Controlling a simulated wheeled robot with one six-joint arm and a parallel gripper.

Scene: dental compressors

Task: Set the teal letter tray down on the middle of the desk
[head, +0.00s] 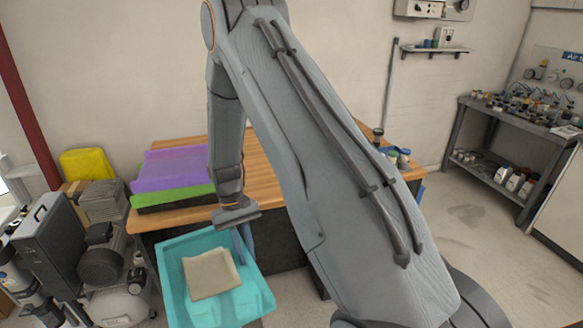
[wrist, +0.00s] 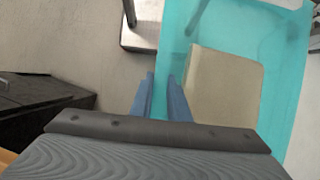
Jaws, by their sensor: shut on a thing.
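The teal letter tray (head: 255,291) hangs in front of the desk's near edge in the head view, with a beige folded item (head: 211,274) lying in it. My gripper (head: 243,245) is shut on the tray's rim on its right side, near the far corner. In the wrist view, my gripper's blue fingers (wrist: 163,97) pinch the teal tray wall (wrist: 285,60), and the beige item (wrist: 225,88) lies beside them. The wooden desk (head: 263,165) stands behind the tray. My arm hides much of its middle and right.
A purple tray (head: 170,168) and a green tray (head: 165,199) are stacked on the desk's left side. Small items (head: 398,155) stand at its right end. Compressors (head: 103,262) crowd the floor at left. A shelf bench (head: 510,140) stands far right, with open floor before it.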

